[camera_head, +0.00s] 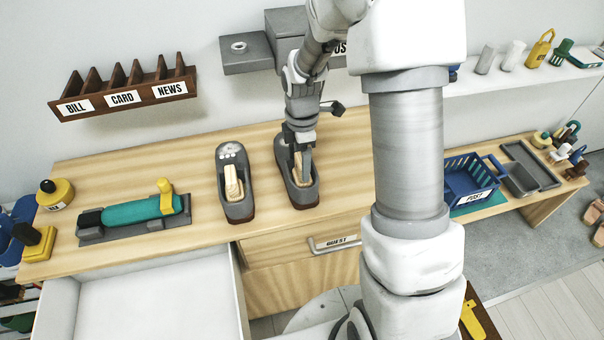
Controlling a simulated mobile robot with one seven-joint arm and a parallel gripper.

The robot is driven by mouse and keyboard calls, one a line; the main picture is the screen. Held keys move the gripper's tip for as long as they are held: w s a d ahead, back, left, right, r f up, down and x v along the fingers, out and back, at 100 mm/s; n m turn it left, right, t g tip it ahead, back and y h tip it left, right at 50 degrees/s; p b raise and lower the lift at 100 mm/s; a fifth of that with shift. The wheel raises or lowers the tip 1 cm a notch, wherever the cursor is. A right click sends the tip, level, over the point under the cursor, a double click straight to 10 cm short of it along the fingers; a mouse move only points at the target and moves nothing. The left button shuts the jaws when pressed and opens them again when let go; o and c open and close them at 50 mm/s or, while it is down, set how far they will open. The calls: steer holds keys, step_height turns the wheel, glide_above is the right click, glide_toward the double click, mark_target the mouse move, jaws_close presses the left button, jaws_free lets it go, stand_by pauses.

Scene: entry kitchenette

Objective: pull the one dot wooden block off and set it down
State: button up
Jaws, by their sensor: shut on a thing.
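Two dark grey holders stand on the wooden counter, each with a pale wooden block in it. The left holder (237,208) shows several light dots at its top, and its block (232,183) stands free. My gripper (302,168) points down over the right holder (311,195) and is shut on the wooden block (297,168) there. This block still appears to be at the holder, though I cannot tell whether it is seated or slightly raised. My gripper hides the top of the right holder, so no dot shows there.
A teal cylinder (140,211) lies in a grey tray to the left. An open white drawer (150,300) juts out in front. A labelled wall rack (125,92) and grey wall box (247,53) are behind. Bare counter lies between the tray and the left holder.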

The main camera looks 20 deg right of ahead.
jaws_close()
steer(key=shift+r, duration=0.1)
steer(key=shift+r+p, duration=2.7)
steer(key=shift+r, duration=0.75)
steer(key=shift+r+p, duration=1.55)
steer(key=shift+r, duration=0.45)
